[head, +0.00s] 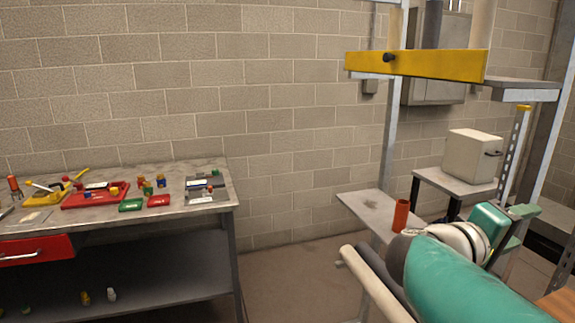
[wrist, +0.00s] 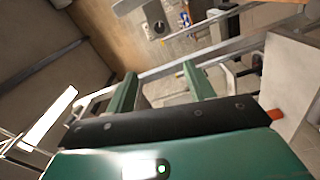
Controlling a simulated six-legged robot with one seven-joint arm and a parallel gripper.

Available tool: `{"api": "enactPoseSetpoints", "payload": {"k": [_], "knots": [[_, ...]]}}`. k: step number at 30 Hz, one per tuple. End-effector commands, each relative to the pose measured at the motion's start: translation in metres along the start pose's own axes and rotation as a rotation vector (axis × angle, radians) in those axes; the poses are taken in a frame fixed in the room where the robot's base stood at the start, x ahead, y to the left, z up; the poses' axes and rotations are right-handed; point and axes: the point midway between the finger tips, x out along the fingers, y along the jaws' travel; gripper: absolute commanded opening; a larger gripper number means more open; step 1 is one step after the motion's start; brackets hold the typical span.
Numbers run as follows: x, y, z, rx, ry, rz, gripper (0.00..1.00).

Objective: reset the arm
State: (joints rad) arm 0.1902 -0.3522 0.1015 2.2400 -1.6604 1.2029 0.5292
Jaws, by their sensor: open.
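My arm reaches in from the lower right of the head view, with a teal forearm and a white wrist. My gripper (head: 518,228) is at its far end, in front of the shelf unit on the right. In the wrist view my gripper (wrist: 161,88) shows two green fingers spread wide apart with nothing between them. The gripper is open and empty.
A workbench (head: 215,206) with trays and small coloured parts stands at left. A metal rack with a yellow beam (head: 420,65), an orange cylinder (head: 401,215) and a white box (head: 472,156) stand near my arm. Floor (head: 285,285) shows between bench and rack.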

Motion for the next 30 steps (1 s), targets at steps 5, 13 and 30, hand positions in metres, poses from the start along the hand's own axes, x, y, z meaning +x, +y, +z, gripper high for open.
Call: {"api": "enactPoseSetpoints", "payload": {"k": [5,13,30], "knots": [[-0.006,-0.022,0.016,0.020,-0.031,-0.125,0.53],[-0.029,-0.066,0.041,0.064,-0.072,-0.369,0.53],[-0.198,-0.179,0.065,0.362,-0.004,-1.299,0.53]]}}
